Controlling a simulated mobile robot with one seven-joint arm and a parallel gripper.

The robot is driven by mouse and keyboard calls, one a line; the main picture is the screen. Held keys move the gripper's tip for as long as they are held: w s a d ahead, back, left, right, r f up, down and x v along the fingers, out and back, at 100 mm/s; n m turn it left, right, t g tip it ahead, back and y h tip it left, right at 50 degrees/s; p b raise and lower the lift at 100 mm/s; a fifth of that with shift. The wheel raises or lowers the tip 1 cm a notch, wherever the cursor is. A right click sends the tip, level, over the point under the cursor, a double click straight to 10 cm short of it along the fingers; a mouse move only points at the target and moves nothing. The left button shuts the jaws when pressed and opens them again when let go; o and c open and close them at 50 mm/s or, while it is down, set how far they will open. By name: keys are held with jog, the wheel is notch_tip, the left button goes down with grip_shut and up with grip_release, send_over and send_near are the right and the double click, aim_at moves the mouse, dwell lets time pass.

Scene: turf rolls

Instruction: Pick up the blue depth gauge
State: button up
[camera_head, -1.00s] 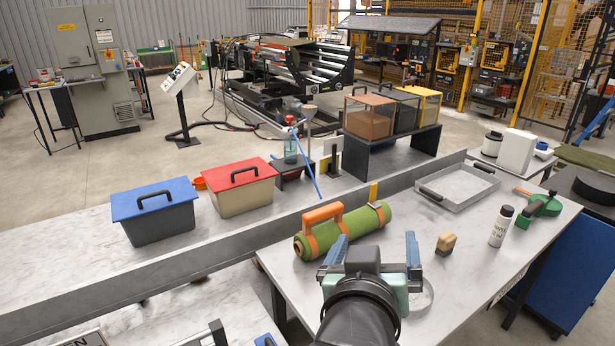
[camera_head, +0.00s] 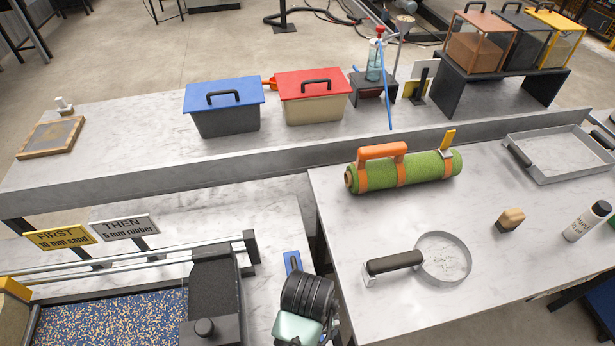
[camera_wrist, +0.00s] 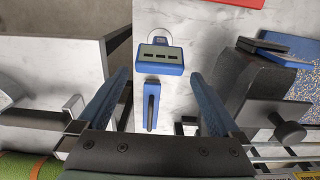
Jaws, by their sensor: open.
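A blue block with dark slots in its face (camera_wrist: 161,60) and a slim blue bar with a dark slot (camera_wrist: 152,104) show in the wrist view over the pale marble bench. They look like the blue depth gauge; I cannot tell whether they are one joined piece. In the head view a blue bar (camera_head: 292,262) lies on the lower bench beside my wrist. My gripper (camera_wrist: 159,74) is open, its blue-padded fingers to either side of the blue parts, above them. Nothing is seen held. In the head view my wrist hides the fingers and the bench below.
A dark block with a knob (camera_head: 205,328) stands close left, beside a tray of blue speckled rubber (camera_head: 110,318). The right bench holds a green turf roll (camera_head: 425,168) and a round sieve-like pan (camera_head: 443,258). Lidded blue (camera_head: 225,93) and red (camera_head: 313,84) boxes stand behind.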

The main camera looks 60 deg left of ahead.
jog(key=f, duration=0.2)
jog(key=f+p, duration=0.1)
jog(key=f, duration=0.1)
jog(key=shift+s+d+f, duration=0.1)
jog(key=shift+d+f, duration=0.1)
jog(key=shift+f, duration=0.7)
grip_shut()
